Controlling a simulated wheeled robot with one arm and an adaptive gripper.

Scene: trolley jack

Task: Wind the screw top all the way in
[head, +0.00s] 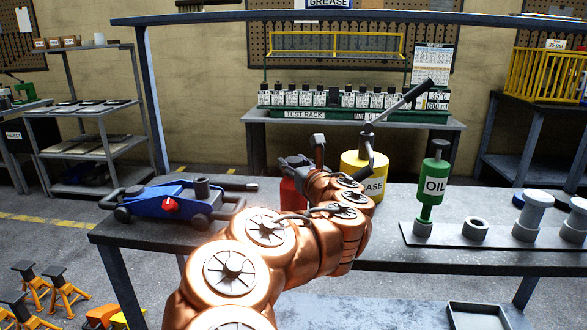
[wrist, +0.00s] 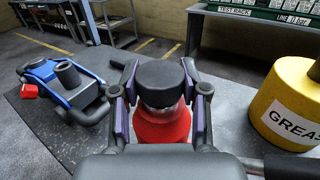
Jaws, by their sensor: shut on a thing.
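The screw top (wrist: 160,85) looks like a thick black round cap. It sits upright on a red body (wrist: 162,130) in the middle of the wrist view. My gripper (wrist: 160,78) is shut on the top, with one purple-padded finger at each side. A blue trolley jack (head: 165,200) with a red knob and a dark round saddle stands on the bench to the left.
A yellow grease drum (head: 377,178) with a pump lever stands just right of my gripper. Farther right, a grey plate (head: 455,240) holds a green oil can (head: 433,187), a ring and grey spools. The bench (head: 140,238) is clear near its left front edge.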

